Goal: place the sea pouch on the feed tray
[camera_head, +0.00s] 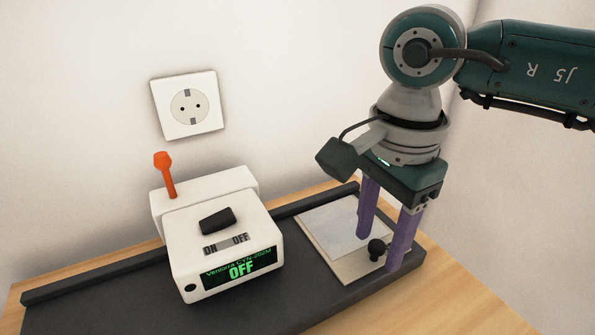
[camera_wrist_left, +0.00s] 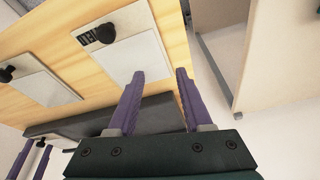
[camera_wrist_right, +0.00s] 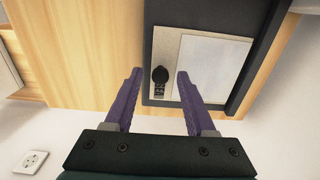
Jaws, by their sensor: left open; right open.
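A beige plate with a pale sheet (camera_head: 332,228) and a black knob (camera_head: 376,249) lies on the right end of a long dark tray (camera_head: 290,298), which looks like the feed tray. The plate also shows in the right wrist view (camera_wrist_right: 212,68). No sea picture is readable, so I cannot tell whether this is the sea pouch. My right gripper (camera_head: 380,252) is open, its fingers on either side of the knob, with no clear grip. My left gripper (camera_wrist_left: 160,75) is open and empty. Two similar plates, one nearer (camera_wrist_left: 130,50) and one farther left (camera_wrist_left: 45,85), lie on bare wood.
A white machine (camera_head: 225,235) with an orange lever (camera_head: 164,172), a black switch and a display reading OFF stands on the dark tray. A wall socket (camera_head: 187,105) is behind it. A pale cabinet-like panel (camera_wrist_left: 275,60) stands right in the left wrist view.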

